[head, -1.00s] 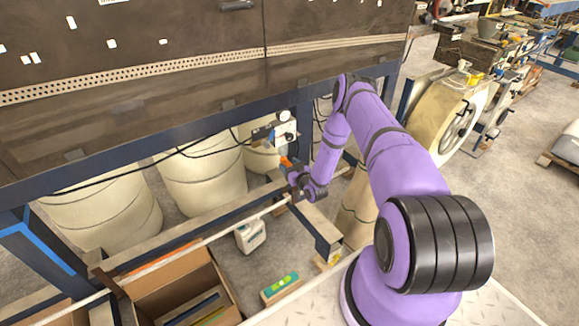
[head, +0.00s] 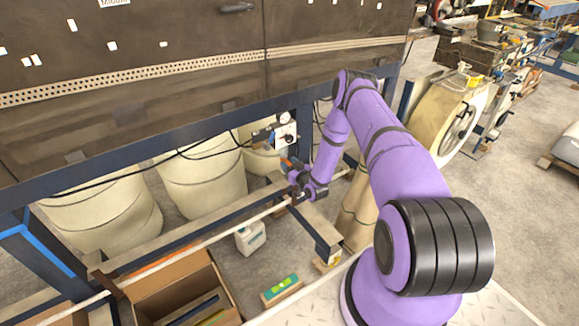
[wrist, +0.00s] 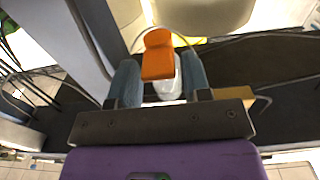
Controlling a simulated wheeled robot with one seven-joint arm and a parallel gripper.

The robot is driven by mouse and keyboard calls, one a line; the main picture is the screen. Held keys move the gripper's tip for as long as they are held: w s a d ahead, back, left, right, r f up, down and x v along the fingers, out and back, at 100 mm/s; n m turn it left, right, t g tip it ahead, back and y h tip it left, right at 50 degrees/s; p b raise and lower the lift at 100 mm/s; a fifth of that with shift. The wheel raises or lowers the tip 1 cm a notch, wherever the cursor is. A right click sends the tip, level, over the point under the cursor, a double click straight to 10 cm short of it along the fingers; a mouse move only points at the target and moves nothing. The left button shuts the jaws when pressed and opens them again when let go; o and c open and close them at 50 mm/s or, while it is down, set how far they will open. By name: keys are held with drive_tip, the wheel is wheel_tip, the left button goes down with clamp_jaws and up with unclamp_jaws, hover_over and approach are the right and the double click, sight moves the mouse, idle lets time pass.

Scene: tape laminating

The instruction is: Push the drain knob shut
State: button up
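The drain knob, an orange lever-like handle (wrist: 158,55), shows in the upper middle of the wrist view, with a white fitting (wrist: 166,88) just below it in the picture. My gripper (wrist: 160,75) has its two blue-grey fingers apart, one on each side of the knob and fitting. I cannot tell whether either finger touches the knob. In the head view my gripper (head: 294,171) is under the machine frame beside a small orange spot, which seems to be the knob; its shape is mostly hidden there.
A dark blue frame beam (head: 200,140) runs above my gripper. A gauge unit (head: 285,130) with cables hangs close behind it. Large cream drums (head: 205,180) stand behind, and a white jug (head: 250,237) and a cardboard box (head: 180,285) are on the floor below.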

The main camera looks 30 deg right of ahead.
drive_tip(key=shift+o, duration=0.7)
drive_tip(key=shift+f, duration=0.1)
drive_tip(key=s, duration=1.1)
drive_tip(key=shift+d, duration=0.2)
